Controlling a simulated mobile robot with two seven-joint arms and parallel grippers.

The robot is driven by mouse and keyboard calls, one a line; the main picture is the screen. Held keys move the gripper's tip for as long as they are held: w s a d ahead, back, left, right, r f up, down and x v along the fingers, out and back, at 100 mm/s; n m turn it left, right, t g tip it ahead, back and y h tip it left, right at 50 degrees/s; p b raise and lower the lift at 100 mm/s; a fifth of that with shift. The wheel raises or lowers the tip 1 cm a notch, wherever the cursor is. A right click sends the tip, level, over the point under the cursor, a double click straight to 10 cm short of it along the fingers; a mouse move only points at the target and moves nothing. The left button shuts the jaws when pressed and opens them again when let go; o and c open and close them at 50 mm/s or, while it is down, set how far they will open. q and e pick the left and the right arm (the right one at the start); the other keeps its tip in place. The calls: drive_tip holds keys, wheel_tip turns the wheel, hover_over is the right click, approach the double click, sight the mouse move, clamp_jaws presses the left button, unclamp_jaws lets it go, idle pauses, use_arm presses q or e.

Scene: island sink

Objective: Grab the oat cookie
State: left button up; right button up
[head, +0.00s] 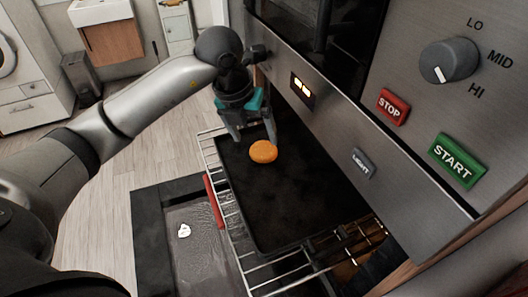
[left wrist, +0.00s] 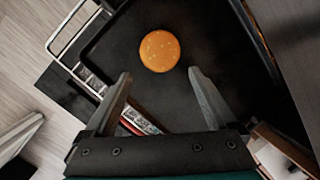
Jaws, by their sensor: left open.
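The oat cookie (head: 263,151) is a round orange-brown disc lying on a dark baking tray (head: 270,205). It also shows in the left wrist view (left wrist: 159,51), with small pale specks on top. My left gripper (head: 255,146) is open and empty, its fingers pointing down over the tray just behind the cookie in the head view. In the left wrist view the two fingertips (left wrist: 160,74) stand apart, and the cookie lies just beyond them, between their lines. My right gripper is not in view.
The tray rests on a wire oven rack (head: 225,190) pulled out under the oven panel, which has a dial (head: 449,60), a red STOP button (head: 393,106) and a green START button (head: 457,160). The open oven door (head: 160,230) lies below left.

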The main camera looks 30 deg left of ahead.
sight(262, 150)
use_arm(q)
drive_tip(key=shift+x, duration=1)
drive_tip(key=x, duration=0.2)
drive_tip(key=w+b+x, duration=0.1)
drive_tip(key=x, duration=0.1)
drive_tip(key=shift+f, duration=0.2)
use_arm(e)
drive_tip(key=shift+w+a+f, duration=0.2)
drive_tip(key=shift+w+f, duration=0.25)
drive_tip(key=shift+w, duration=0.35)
use_arm(q)
drive_tip(key=shift+s+d+f, duration=0.1)
drive_tip(key=shift+f, duration=0.1)
drive_tip(key=c, duration=1)
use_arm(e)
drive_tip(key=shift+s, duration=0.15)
